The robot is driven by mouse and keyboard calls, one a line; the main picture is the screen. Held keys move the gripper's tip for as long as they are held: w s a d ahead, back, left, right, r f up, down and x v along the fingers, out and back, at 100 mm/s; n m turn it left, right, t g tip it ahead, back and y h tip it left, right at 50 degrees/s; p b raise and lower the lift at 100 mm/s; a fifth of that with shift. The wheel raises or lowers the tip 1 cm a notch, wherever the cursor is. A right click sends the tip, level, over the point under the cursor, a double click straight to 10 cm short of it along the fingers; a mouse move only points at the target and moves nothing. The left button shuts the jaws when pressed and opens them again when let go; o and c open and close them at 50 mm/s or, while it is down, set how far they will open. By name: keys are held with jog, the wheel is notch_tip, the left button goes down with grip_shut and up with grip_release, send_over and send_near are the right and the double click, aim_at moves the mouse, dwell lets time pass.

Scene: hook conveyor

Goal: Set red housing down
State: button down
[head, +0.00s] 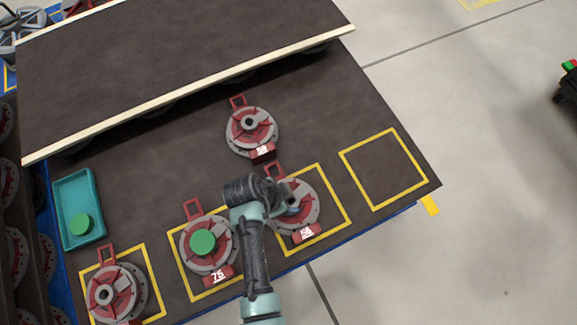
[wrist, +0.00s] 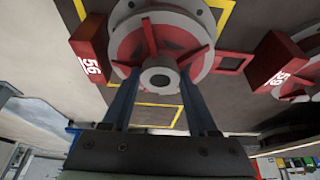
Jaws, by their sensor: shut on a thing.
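The red housing (head: 308,206), a round grey and red part with a loop handle and a red tag reading 56, is at the third yellow square, within its outline. It also shows in the wrist view (wrist: 143,45), with its 56 tag at left. My gripper (head: 289,208) is shut on this housing near its central hub; its two fingers also show in the wrist view (wrist: 158,82). My wrist covers part of the housing's left side in the head view. I cannot tell whether its underside touches the table.
Another housing (head: 240,137), with a red tag, stands just behind. A housing tagged 75 (head: 190,245) with a green disc on top is close on the left. Another housing (head: 129,283) and a teal tray (head: 62,208) are farther left. The rightmost yellow square (head: 384,168) is empty.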

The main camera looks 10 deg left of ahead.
jog(key=shift+w+r, duration=0.1)
jog(key=shift+w, duration=0.05)
jog(key=shift+c, duration=0.9)
grip_release()
